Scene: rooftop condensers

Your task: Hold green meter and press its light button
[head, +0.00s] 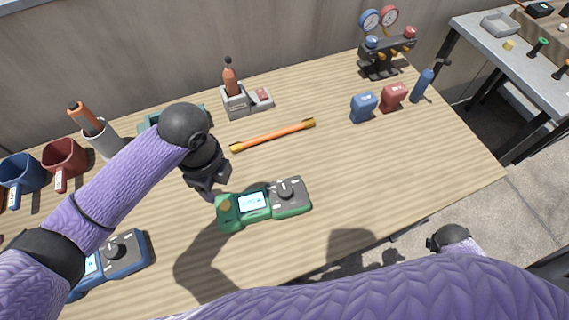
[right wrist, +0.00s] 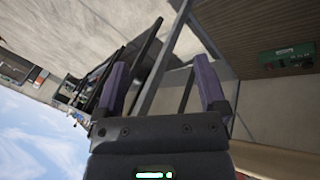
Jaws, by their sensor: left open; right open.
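The green meter (head: 290,205) lies on the wooden table in the head view, with a lit screen (head: 252,202), a dark dial and a brownish round spot on its left end. I cannot tell which mark is its light button. My left gripper (head: 212,192) points down just above and behind the meter's left end, open and apart from it. My right gripper (right wrist: 162,85) is open and empty in the right wrist view, away from the table. Its dark end (head: 450,238) shows beyond the table's front edge in the head view.
A blue meter (head: 125,258) lies at the left front, partly behind my left arm. An orange rod (head: 273,135) lies behind the green meter. Mugs (head: 65,158), a gauge stand (head: 384,52) and small blue and red blocks (head: 363,107) stand farther back.

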